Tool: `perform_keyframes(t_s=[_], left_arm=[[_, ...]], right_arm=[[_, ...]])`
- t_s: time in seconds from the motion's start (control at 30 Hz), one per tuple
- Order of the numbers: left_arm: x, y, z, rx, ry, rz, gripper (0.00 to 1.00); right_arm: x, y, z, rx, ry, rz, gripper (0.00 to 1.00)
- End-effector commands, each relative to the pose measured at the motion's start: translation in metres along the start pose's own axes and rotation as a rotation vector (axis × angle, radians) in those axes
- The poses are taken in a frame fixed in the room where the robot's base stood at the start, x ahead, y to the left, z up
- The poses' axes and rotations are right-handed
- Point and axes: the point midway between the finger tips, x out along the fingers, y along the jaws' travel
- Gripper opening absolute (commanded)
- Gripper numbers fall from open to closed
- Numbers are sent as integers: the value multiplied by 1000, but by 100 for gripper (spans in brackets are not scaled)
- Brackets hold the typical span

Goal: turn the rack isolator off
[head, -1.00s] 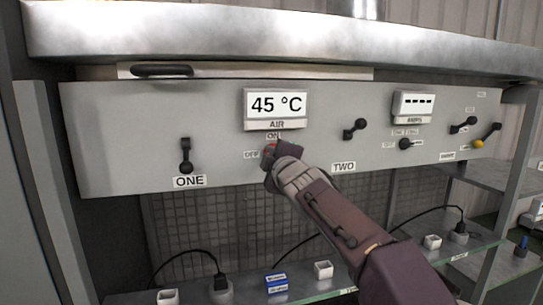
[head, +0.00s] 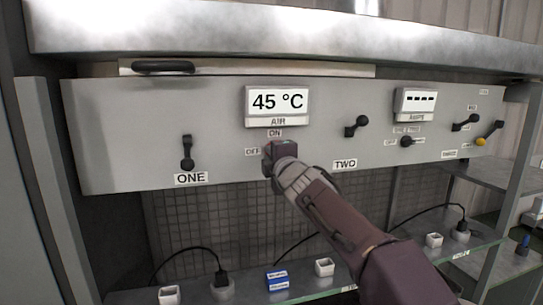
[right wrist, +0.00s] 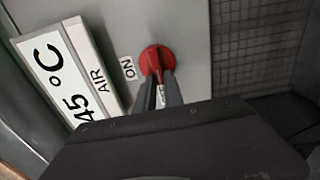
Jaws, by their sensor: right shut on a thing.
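A red rotary knob (right wrist: 157,60) sits on the grey panel below the AIR display (head: 278,101). An ON label (head: 274,133) is above it and an OFF label (head: 252,152) is to its left. My right gripper (head: 274,158) is at the knob and hides it in the head view. In the right wrist view, my right gripper (right wrist: 158,92) is shut on the knob's red handle. The handle points down between the fingers, towards a small white label partly hidden there. My left gripper is not in view.
The panel (head: 110,130) also carries a black lever (head: 187,153) above ONE, one (head: 356,126) near TWO, and several more levers at the right. A glass shelf below holds small boxes, plugs and cables. A metal ledge overhangs the panel.

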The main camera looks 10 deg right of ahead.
Motion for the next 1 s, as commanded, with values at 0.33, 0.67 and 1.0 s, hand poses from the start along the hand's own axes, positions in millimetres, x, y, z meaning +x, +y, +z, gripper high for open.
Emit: perform_keyframes(t_s=[0.33, 0.67, 1.0], left_arm=[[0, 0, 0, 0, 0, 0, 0], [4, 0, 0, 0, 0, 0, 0], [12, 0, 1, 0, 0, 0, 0]], right_arm=[[0, -2, 0, -1, -1, -5, 35], [-11, -2, 0, 0, 0, -1, 35], [-78, -1, -1, 0, 0, -1, 35]])
